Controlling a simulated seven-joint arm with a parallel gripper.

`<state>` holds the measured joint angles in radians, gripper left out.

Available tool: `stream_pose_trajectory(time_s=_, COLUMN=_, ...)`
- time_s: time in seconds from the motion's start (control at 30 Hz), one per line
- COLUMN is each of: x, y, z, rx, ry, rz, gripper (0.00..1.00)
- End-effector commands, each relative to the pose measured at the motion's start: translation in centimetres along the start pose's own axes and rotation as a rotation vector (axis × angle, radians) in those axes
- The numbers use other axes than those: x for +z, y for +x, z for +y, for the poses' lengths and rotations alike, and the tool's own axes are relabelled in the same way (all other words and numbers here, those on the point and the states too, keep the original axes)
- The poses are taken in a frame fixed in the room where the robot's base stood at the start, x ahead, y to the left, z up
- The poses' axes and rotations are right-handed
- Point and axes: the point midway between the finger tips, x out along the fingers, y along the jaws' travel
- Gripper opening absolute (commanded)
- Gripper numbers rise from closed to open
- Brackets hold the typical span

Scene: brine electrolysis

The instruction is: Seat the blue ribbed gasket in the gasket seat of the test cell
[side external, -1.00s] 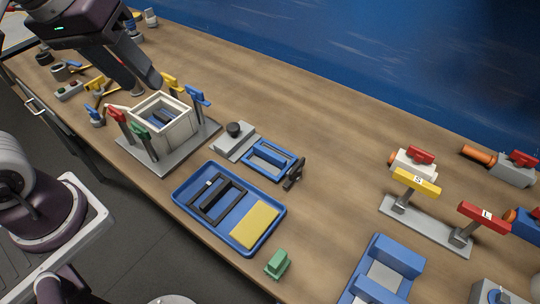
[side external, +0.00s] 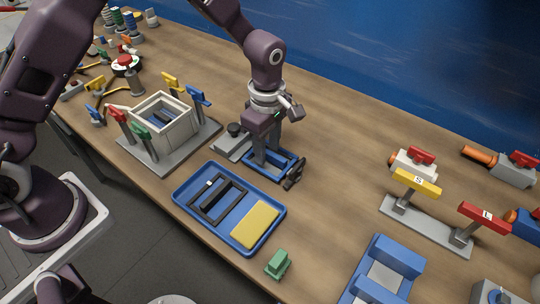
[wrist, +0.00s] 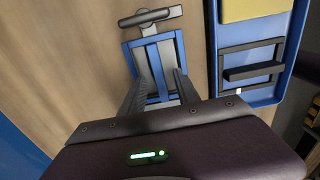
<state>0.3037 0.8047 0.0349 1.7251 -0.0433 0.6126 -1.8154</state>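A blue rectangular frame (side external: 288,158), which looks like the gasket, lies flat on the table. In the wrist view, my gripper's (wrist: 160,95) two fingers are spread apart at the frame's near end with nothing visibly clamped; contact is unclear. The test cell appears to be the open pale box (side external: 184,132) on a grey plate, with red, green, yellow and blue clamps around it. Blue and dark parts show inside; the seat is partly hidden.
A blue tray (side external: 181,199) with a black frame (side external: 207,214) and yellow pad (side external: 255,224) is in front. The table behind is clear.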

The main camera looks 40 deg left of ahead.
Motion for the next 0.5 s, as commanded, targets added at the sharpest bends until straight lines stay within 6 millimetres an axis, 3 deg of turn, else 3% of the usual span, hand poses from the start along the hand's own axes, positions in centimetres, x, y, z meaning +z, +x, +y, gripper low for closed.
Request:
stream_pose_trajectory(time_s=0.2, x=-0.01, y=0.26, z=-0.01, rx=0.000, ry=0.000, rz=0.000, gripper=0.38)
stream_pose_trajectory(time_s=0.4, x=0.00, y=0.23, z=-0.02, rx=0.000, ry=0.000, rz=0.000, gripper=0.01)
stream_pose_trajectory(time_s=0.5, x=0.00, y=0.22, z=-0.02, rx=0.000, ry=0.000, rz=0.000, gripper=0.00)
